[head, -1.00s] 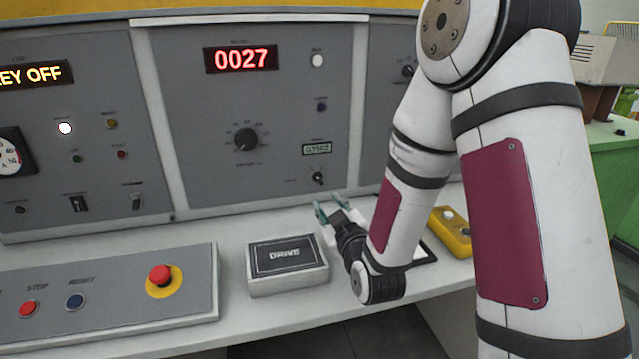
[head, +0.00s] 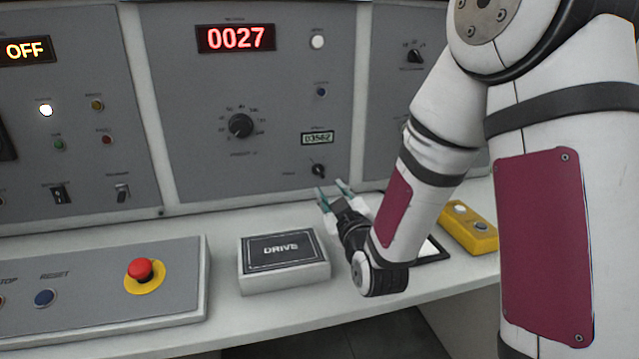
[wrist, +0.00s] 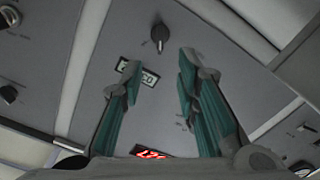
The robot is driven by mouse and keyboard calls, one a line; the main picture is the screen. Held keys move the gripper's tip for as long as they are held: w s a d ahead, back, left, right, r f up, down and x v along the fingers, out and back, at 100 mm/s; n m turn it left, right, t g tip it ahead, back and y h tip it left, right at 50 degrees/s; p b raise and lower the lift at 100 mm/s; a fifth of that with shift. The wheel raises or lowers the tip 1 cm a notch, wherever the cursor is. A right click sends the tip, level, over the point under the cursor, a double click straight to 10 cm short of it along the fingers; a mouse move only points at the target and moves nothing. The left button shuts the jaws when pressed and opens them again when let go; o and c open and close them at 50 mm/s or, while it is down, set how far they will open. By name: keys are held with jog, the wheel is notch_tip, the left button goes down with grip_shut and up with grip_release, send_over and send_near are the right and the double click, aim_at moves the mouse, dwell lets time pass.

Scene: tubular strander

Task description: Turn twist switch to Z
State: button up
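A small dark rotary knob (head: 318,170) sits low on the right side of the middle grey panel. I take it for the twist switch, but its label is too small to read. In the wrist view, which is upside down, the knob (wrist: 159,35) shows beyond the fingertips, near the top. My gripper (head: 332,190) is open and empty just below and in front of the panel's lower edge. In the wrist view the teal-padded fingers (wrist: 160,65) stand apart, touching nothing visible. The knob's pointer direction is hard to tell.
A small display (head: 317,138) is above the knob, and a large dial (head: 241,126) is up and left. On the desk are a DRIVE box (head: 285,278), a red stop button (head: 140,270) and a yellow button box (head: 468,230). Another knob (head: 413,55) is on the right panel.

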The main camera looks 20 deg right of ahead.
aim_at(319, 171)
jog(key=w, duration=1)
jog(key=shift+w, duration=0.35)
jog(key=shift+c, duration=0.5)
grip_shut()
